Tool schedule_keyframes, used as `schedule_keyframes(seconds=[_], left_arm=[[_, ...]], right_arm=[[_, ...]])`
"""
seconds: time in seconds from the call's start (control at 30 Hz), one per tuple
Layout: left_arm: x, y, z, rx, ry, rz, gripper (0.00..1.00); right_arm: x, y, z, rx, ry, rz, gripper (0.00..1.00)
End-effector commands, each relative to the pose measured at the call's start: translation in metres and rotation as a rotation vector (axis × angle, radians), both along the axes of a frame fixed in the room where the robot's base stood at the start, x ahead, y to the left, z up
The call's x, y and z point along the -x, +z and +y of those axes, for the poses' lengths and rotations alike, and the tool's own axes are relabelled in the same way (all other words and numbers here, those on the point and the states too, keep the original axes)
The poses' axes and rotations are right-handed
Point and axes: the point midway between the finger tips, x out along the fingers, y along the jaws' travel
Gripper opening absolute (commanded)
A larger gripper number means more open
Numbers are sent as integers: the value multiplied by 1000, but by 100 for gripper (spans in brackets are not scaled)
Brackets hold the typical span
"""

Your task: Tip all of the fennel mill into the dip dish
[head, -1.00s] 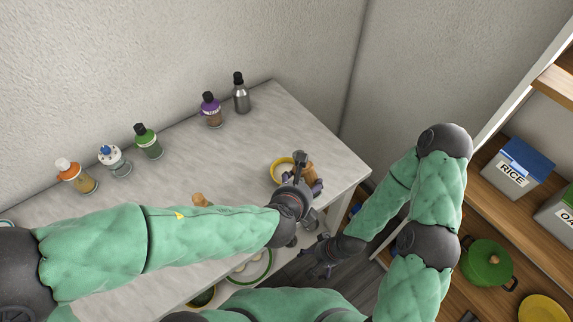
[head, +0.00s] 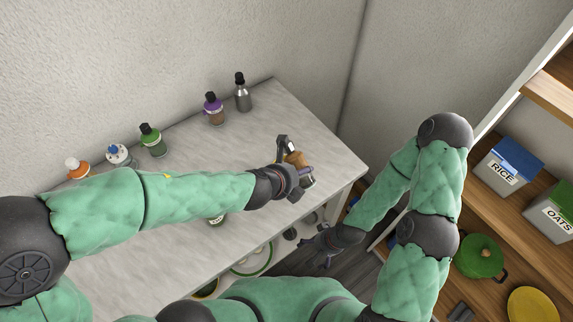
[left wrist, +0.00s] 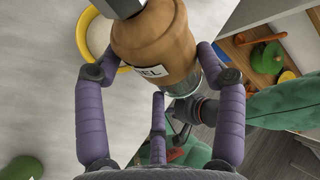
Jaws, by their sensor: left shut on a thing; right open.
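The fennel mill (head: 297,158) is a tan wooden mill with a metal end and a white label ending in "EL". It fills the upper middle of the left wrist view (left wrist: 155,42). My left gripper (head: 294,165) is shut on it, above the far right part of the counter. I cannot tell whether anything is pouring. My right gripper (head: 322,246) is open and empty, off the counter's front edge.
Several bottles stand along the back of the counter (head: 215,140), including a purple one (head: 214,108) and a grey one (head: 242,93). Shelves at right hold a rice bin (head: 505,165) and a green pot (head: 481,257).

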Motion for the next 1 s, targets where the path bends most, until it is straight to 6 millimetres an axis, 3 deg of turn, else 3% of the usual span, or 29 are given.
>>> schedule_keyframes(seconds=[1.0], left_arm=[[-10, 9, 8, 159, 1, 200, 32]], right_arm=[[0, 41, 0, 0, 0, 0, 100]])
